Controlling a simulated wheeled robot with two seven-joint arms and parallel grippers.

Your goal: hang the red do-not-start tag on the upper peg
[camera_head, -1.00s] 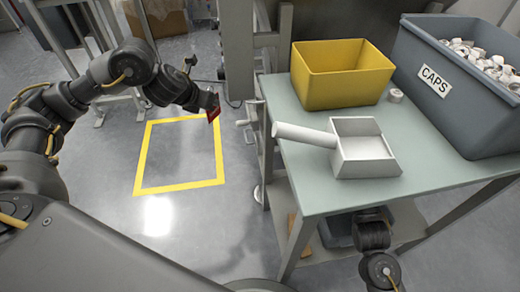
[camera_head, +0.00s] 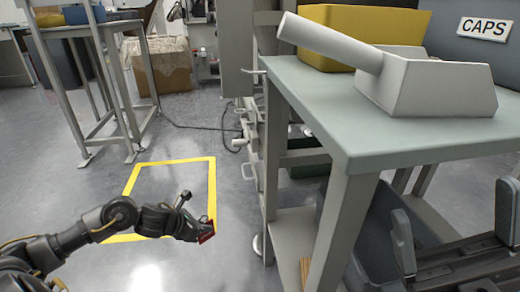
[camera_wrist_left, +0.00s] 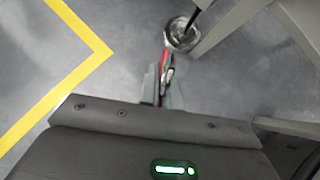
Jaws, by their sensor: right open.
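The red tag (camera_head: 206,236) is at the tip of my left gripper (camera_head: 203,230), low over the floor at the yellow square's right edge. In the left wrist view the red tag (camera_wrist_left: 166,60) is edge-on between the fingers of my left gripper (camera_wrist_left: 165,75), which look shut on it. Several light peg-like or handle-like parts stick out left from the grey frame beside the table, an upper one (camera_head: 254,72) and lower ones (camera_head: 240,142); I cannot tell which is a peg. My right gripper (camera_head: 452,203) is open and empty, its two grey fingers apart below the table's right side.
The green-topped table (camera_head: 330,115) holds a white scoop (camera_head: 440,85), a yellow bin (camera_head: 390,22) and the caps bin (camera_head: 485,40). Its legs and lower shelf stand right of my left gripper. A round foot (camera_wrist_left: 181,35) is close ahead in the wrist view. The floor square (camera_head: 170,185) is clear.

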